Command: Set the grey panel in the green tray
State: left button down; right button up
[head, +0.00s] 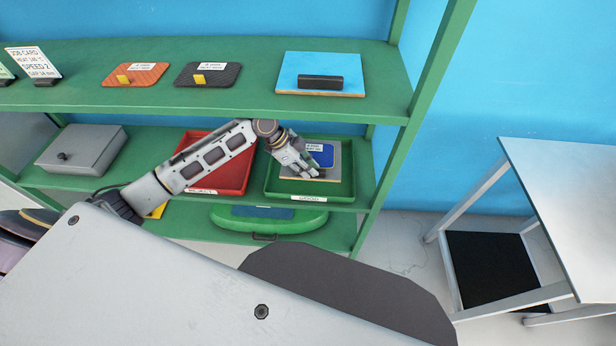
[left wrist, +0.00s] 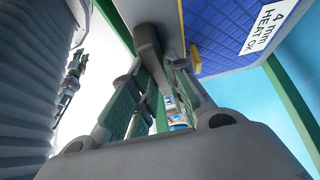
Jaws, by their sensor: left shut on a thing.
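The grey panel (head: 337,174) carries a blue patch and a white label. In the head view it lies within the outline of the green tray (head: 348,186) on the middle shelf. I cannot tell whether it rests on the tray floor or hangs just above. My left gripper (head: 314,172) reaches over it from the left and is shut on its dark handle. In the left wrist view the handle (left wrist: 147,45) sits at the fingers (left wrist: 150,85), and the blue patch with its "4 mm HEAT OK" label shows at the upper right. My right gripper is not in view.
A red tray (head: 237,180) stands left of the green tray, partly behind my left arm. A grey box (head: 82,149) is further left. The top shelf holds orange (head: 136,75), black (head: 207,75) and blue (head: 320,66) boards. A shelf post (head: 395,140) rises right of the green tray.

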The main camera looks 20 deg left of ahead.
pick_arm(q)
jog(key=shift+w+a, duration=0.2)
jog(key=shift+w, duration=0.55)
jog(key=shift+f, duration=1)
jog(key=shift+f, duration=0.1)
notch_tip(320, 180, down, 4)
jog(key=shift+f, duration=0.15)
jog(key=shift+w+f, duration=0.1)
jog(key=shift+f, duration=0.15)
jog(key=c, duration=1.4)
grip_release()
jog(key=shift+a, duration=0.1)
